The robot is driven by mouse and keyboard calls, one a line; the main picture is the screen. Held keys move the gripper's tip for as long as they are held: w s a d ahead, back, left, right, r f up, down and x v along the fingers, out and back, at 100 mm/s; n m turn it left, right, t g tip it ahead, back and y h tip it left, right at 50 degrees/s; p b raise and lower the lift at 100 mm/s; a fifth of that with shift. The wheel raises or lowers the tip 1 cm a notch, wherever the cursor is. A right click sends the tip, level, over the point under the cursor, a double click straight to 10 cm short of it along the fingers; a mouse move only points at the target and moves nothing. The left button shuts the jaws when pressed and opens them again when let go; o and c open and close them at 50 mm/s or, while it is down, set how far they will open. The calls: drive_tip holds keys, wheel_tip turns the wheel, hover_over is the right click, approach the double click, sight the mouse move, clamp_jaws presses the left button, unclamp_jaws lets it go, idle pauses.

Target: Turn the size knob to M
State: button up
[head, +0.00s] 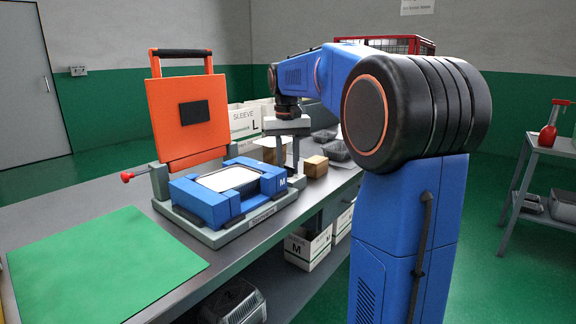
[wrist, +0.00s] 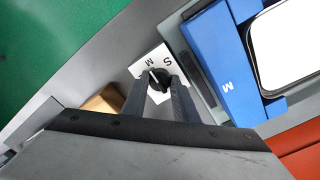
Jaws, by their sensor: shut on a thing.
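The size knob (wrist: 158,79) is small, round and dark, on a white plate (wrist: 143,68) lettered S and M, in the wrist view. My gripper (wrist: 160,82) has its two dark fingers on either side of the knob and is shut on it. A thin pale mark shows on the knob's M-side half, but it is too small to read its exact setting. In the head view my gripper (head: 288,162) points down behind the blue tray frame (head: 205,200), and the knob is hidden there. The frame bears an M and holds a pale tray (head: 228,179).
The orange lid (head: 190,135) of the sealer stands open, with a red-tipped lever (head: 127,177) at left. A brown block (head: 315,166) and dark trays (head: 335,149) lie right of my gripper. Sleeve boxes (head: 243,122) stand behind. A green mat (head: 100,265) lies front left.

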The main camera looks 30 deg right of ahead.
idle(0.4)
drive_tip(key=o, duration=1.1)
drive_tip(key=shift+c, duration=0.2)
wheel_tip(320, 180, up, 17)
drive_tip(key=shift+a+r, duration=0.2)
